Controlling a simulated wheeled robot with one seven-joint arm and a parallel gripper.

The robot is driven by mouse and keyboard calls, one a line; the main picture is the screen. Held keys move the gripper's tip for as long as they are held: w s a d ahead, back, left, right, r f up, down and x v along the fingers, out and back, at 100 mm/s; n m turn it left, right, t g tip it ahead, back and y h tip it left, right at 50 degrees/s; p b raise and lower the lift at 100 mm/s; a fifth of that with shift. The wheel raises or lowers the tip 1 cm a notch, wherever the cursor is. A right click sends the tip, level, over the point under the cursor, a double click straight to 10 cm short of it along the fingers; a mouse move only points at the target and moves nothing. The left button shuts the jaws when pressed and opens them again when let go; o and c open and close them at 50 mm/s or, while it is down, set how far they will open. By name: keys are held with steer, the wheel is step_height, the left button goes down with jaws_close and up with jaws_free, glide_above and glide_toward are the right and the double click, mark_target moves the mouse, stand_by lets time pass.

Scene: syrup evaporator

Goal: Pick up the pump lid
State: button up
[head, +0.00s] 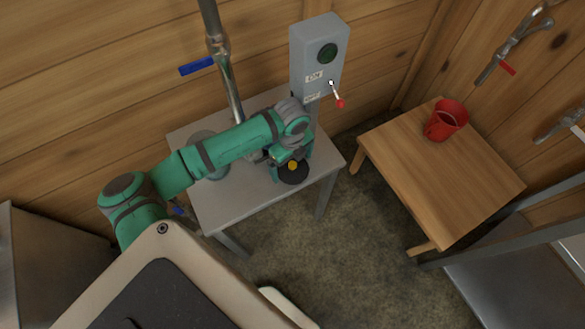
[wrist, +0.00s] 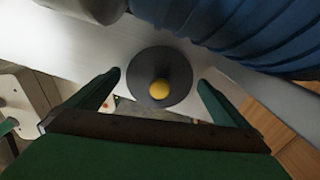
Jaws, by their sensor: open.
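The pump lid is a dark round disc with a yellow knob at its centre. In the head view the pump lid (head: 294,175) lies on the grey metal table near its right front edge. In the wrist view the pump lid (wrist: 176,76) sits between and just beyond my fingertips. My gripper (head: 291,165) is over the lid, and its two green fingers (wrist: 159,78) stand open on either side of the disc without visible contact. The arm and gripper hide part of the lid's far side in the head view.
A grey switch box (head: 316,50) with a red-tipped lever rises behind. A blue ribbed body (wrist: 250,32) is close to the lid. A wooden table (head: 440,185) with a red cup (head: 446,120) stands right.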

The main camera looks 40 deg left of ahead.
steer(key=shift+f, duration=0.4)
steer(key=c, duration=1)
